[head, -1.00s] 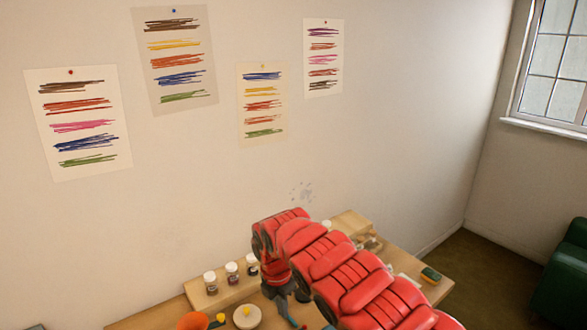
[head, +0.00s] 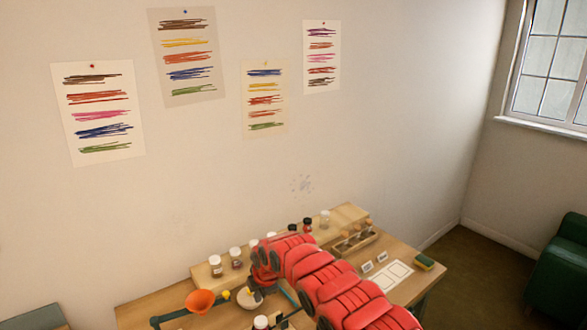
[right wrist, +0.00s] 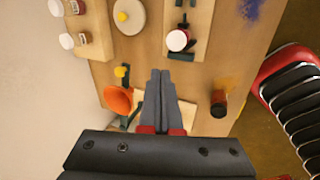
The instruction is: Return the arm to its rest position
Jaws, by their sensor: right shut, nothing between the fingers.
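My right arm (head: 330,288), with red padded segments, reaches in from the lower right over the wooden table in the head view. Its gripper (right wrist: 160,78) shows in the right wrist view with its two dark fingers together and nothing between them. The fingers are above the table, to the right of an orange funnel (right wrist: 118,99). In the head view the fingers are mostly hidden by the arm and hard to make out. My left gripper is not in view.
The funnel (head: 201,302), a pale bowl (head: 248,302) and a white-lidded jar (head: 261,322) are near the arm. Jars (head: 216,266) line the back shelf. A wooden rack (head: 356,239), white card (head: 391,275) and sponge (head: 424,262) are right. A dark-red jar (right wrist: 218,103) is near the fingers.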

